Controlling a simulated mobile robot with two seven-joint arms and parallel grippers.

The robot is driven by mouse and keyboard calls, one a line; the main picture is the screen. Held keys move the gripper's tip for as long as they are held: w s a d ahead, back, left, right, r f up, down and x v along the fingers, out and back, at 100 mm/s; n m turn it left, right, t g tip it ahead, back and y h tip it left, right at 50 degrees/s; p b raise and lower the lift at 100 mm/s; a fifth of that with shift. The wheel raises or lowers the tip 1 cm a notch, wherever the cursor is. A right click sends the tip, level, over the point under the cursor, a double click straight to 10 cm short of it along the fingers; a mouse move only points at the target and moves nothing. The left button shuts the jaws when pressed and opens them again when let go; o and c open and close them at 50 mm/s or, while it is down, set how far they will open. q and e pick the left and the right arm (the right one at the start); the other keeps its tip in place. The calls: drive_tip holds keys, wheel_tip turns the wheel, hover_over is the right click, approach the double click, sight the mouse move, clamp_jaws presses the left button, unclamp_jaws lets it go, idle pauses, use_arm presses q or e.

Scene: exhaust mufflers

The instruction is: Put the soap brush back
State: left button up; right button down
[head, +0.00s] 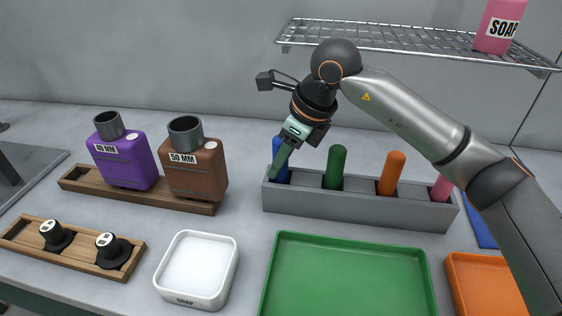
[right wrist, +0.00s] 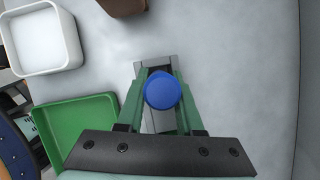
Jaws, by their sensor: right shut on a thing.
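A grey holder (head: 330,205) holds several upright brush handles: blue (head: 280,172), green (head: 335,167), orange (head: 391,174) and pink (head: 441,188). The blue handle stands in the leftmost slot. My right gripper (head: 275,174) reaches down over that slot, shut on the blue handle. In the right wrist view the round blue top (right wrist: 163,90) sits between the green fingers, over the grey holder. The brush ends are hidden inside the holder. A white tray (head: 181,297) labelled SOAP stands front left of the holder, empty. My left gripper is not in view.
A green tray (head: 348,239) and an orange tray (head: 482,262) lie in front. Purple (head: 125,158) and brown (head: 193,172) mufflers stand on a wooden rack at left. A wire shelf (head: 390,38) with a pink SOAP bottle (head: 496,27) hangs above my right arm.

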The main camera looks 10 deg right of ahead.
drive_tip(key=shift+f, duration=0.1)
drive_tip(key=shift+f, duration=0.15)
drive_tip(key=c, duration=0.6)
unclamp_jaws()
drive_tip(key=shift+o, duration=0.2)
drive_tip(key=p+v, duration=0.1)
drive_tip(key=v, duration=1.1)
